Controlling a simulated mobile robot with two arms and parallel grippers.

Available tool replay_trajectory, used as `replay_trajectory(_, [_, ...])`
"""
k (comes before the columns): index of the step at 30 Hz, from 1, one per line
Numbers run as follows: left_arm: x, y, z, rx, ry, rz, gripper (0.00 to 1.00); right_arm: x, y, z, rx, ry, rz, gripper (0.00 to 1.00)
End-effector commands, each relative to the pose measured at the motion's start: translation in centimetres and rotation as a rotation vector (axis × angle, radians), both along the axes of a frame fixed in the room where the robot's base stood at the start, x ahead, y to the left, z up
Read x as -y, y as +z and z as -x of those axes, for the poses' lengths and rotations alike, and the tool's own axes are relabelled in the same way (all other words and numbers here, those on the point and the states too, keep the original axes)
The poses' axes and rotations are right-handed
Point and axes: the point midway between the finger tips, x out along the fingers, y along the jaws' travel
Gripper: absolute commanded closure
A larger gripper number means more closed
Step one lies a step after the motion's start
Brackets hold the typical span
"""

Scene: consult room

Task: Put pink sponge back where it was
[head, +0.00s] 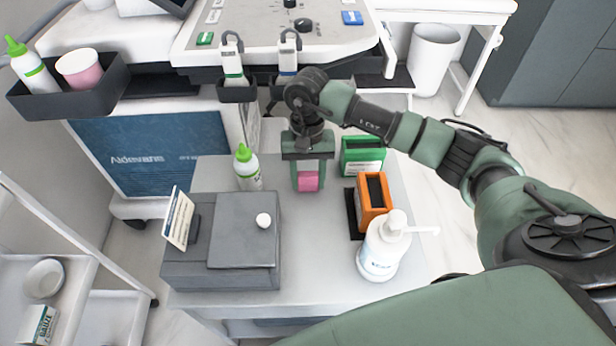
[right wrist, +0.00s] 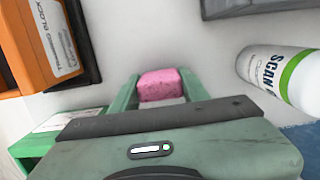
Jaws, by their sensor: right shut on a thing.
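The pink sponge (head: 308,181) is a small block between the fingers of my right gripper (head: 308,178), above or at the grey cart top (head: 320,260). The right wrist view also shows the sponge (right wrist: 160,85) between both green fingers of the gripper (right wrist: 160,92). The gripper is shut on it. I cannot tell for sure whether the sponge touches the surface under it. My left gripper is not in view.
Around the sponge stand a green-capped bottle (head: 247,168), a green box (head: 362,156), an orange block (head: 372,198), a white pump bottle (head: 384,247) and a grey lidded box (head: 230,235). The cart top between the grey box and orange block is clear.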

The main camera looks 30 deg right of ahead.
Motion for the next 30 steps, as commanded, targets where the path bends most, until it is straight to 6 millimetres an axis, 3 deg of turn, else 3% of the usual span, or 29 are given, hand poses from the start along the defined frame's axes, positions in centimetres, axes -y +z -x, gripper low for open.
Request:
replay_trajectory(1, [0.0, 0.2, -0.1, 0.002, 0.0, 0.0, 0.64, 0.0, -0.1, 0.0, 0.0, 0.0, 0.0, 0.81])
replay_trajectory(2, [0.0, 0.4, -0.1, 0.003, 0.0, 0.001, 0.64, 0.0, 0.0, 0.0, 0.0, 0.0, 0.0, 0.47])
replay_trajectory(3, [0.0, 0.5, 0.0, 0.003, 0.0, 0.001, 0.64, 0.0, 0.0, 0.0, 0.0, 0.0, 0.0, 0.36])
replay_trajectory(4, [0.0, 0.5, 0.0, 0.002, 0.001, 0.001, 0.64, 0.0, 0.0, 0.0, 0.0, 0.0, 0.0, 0.33])
replay_trajectory(17, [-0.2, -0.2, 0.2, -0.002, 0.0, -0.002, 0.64, 0.0, 0.4, 0.0, 0.0, 0.0, -0.001, 0.33])
replay_trajectory(30, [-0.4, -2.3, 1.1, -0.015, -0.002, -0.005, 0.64, 0.5, 9.3, -1.1, 0.005, 0.001, -0.001, 0.33])
